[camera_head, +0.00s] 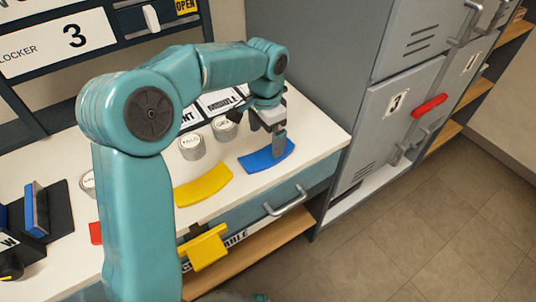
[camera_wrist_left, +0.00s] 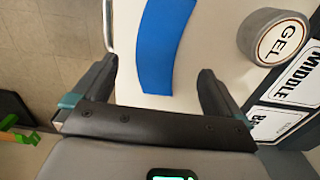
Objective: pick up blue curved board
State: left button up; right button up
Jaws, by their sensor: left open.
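The blue curved board (camera_head: 257,161) lies flat on the white table top near its front right corner. It also shows in the left wrist view (camera_wrist_left: 162,45), between and beyond the two jaws. My left gripper (camera_head: 279,140) is open and points down at the board. In the head view its jaws overlap the board's right part; I cannot tell whether they touch it. In the wrist view the jaws (camera_wrist_left: 158,70) are wide apart with nothing held between them. My right gripper is not in view.
A yellow curved board (camera_head: 204,186) lies to the left. Round labelled tins (camera_head: 192,147) stand behind, one marked GEL (camera_wrist_left: 281,38). Grey lockers (camera_head: 395,105) rise at the right. A drawer handle (camera_head: 286,201) juts out below the table edge. My left arm hides part of the table.

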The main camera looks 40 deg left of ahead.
aim_at(266, 154)
pick_arm(q)
jog(key=shift+s+d+f, duration=0.1)
jog(key=shift+s+f, duration=0.05)
jog(key=shift+f, duration=0.4)
notch_tip(266, 154, down, 5)
jog(key=shift+r+b, duration=0.2)
jog(key=shift+b, duration=0.2)
jog(key=c, duration=1.1)
